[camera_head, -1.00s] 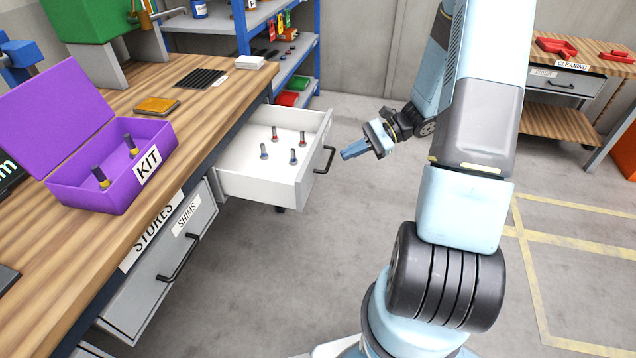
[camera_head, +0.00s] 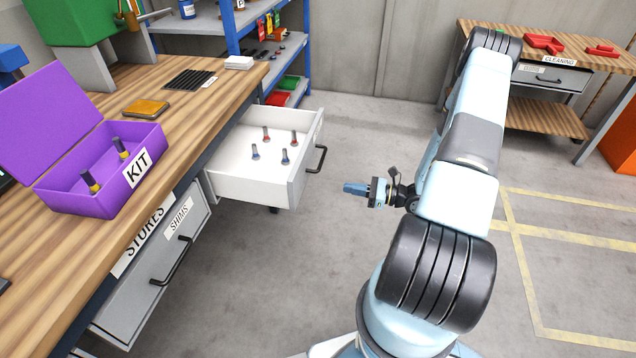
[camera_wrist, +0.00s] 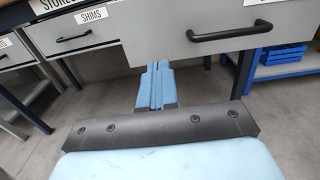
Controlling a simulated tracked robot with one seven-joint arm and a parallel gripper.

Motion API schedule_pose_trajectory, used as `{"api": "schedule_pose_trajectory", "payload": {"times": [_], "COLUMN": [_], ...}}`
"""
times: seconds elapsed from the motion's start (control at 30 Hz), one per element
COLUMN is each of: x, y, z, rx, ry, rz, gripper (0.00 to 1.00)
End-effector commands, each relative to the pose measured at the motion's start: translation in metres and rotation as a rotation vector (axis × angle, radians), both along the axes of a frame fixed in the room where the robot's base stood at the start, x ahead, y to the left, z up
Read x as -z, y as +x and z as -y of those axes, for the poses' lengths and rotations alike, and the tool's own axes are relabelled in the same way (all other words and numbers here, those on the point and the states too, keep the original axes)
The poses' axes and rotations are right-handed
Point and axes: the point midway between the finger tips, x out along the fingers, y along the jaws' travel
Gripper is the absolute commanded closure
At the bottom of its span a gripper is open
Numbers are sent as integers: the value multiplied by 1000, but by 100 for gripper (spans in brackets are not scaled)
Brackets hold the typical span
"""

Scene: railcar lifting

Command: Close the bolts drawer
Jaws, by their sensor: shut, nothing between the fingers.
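The open drawer (camera_head: 250,186) juts out from the wooden workbench in the head view. Several bolts, with red and blue ends, stand upright inside it. Its black handle (camera_head: 317,159) is on the front panel at the right. In the wrist view the grey drawer front (camera_wrist: 200,42) and its black handle (camera_wrist: 229,33) fill the upper middle. My gripper (camera_head: 347,188) is shut and empty, to the right of the drawer and apart from the handle, its fingers pointing left toward the drawer. In the wrist view the shut fingers (camera_wrist: 157,72) appear below and left of the handle.
The shims drawer (camera_head: 155,270) is shut below the bench. A purple kit box (camera_head: 75,195) holding two bolts stands on the bench top. A blue-framed shelf (camera_head: 285,95) is behind the drawer. A cleaning bench (camera_head: 545,123) stands at the back right. Open floor surrounds my gripper.

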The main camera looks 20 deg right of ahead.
Motion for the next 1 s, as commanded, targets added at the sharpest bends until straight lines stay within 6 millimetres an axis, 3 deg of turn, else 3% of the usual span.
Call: {"api": "schedule_pose_trajectory", "payload": {"times": [0.17, 0.7, 1.0], "x": [0, 0, 0], "y": [8, 53, 68], "z": [-14, -94, -118], "rx": [-2, -5, -2], "ry": [1, 0, 0], "rz": [0, 0, 0], "gripper": [100, 100, 100]}}
